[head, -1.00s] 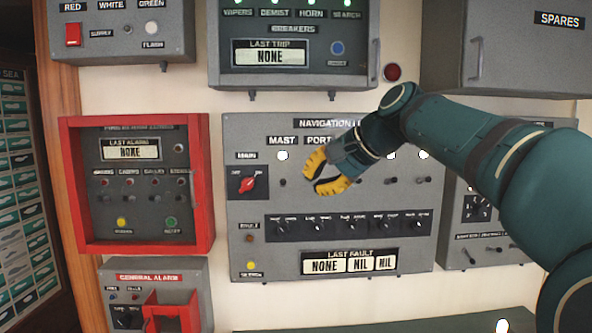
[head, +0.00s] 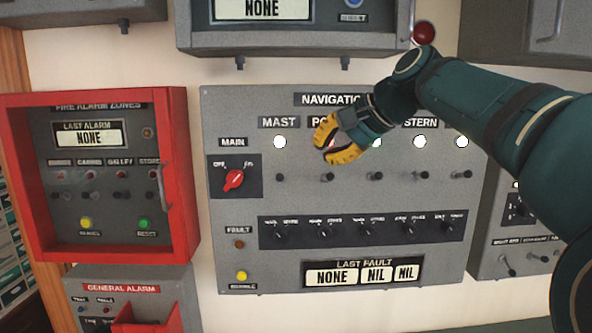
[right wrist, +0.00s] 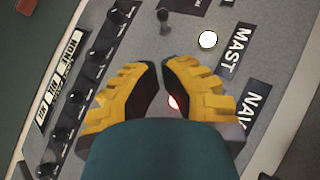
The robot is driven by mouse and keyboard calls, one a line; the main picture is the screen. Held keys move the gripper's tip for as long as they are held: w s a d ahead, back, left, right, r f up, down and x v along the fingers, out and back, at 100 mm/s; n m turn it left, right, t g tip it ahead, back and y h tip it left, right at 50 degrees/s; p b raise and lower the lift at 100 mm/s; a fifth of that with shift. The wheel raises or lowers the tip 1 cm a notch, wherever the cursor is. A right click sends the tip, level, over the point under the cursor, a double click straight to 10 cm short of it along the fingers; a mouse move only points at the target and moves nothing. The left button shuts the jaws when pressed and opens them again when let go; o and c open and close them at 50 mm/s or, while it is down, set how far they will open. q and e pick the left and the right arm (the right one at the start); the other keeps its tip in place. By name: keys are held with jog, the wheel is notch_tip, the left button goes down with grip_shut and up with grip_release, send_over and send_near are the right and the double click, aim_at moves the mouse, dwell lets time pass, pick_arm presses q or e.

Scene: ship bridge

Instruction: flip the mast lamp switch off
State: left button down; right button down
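The grey navigation lights panel (head: 230,200) is on the wall in front of me. Its mast switch (head: 280,177) is a small dark toggle under the lit white mast lamp (head: 280,141); its throw is too small to tell. In the right wrist view the mast switch (right wrist: 164,18) and mast lamp (right wrist: 208,39) lie beyond the fingertips. My right gripper (head: 328,147) is to the right of the mast lamp and above the mast switch, in front of the port lamp. Its yellow fingers (right wrist: 160,65) are brought together with nothing held. My left gripper is not in view.
A red rotary main switch (head: 234,180) is left of the mast switch. Several similar toggles continue to the right, with a row of dark knobs (head: 362,230) below. A red-framed fire alarm box (head: 180,185) stands out at left. A grey box (head: 280,45) overhangs above.

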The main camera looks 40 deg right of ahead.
aim_at(295, 173)
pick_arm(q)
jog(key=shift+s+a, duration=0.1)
pick_arm(e)
jog(key=shift+s+a, duration=0.1)
jog(key=x, duration=1)
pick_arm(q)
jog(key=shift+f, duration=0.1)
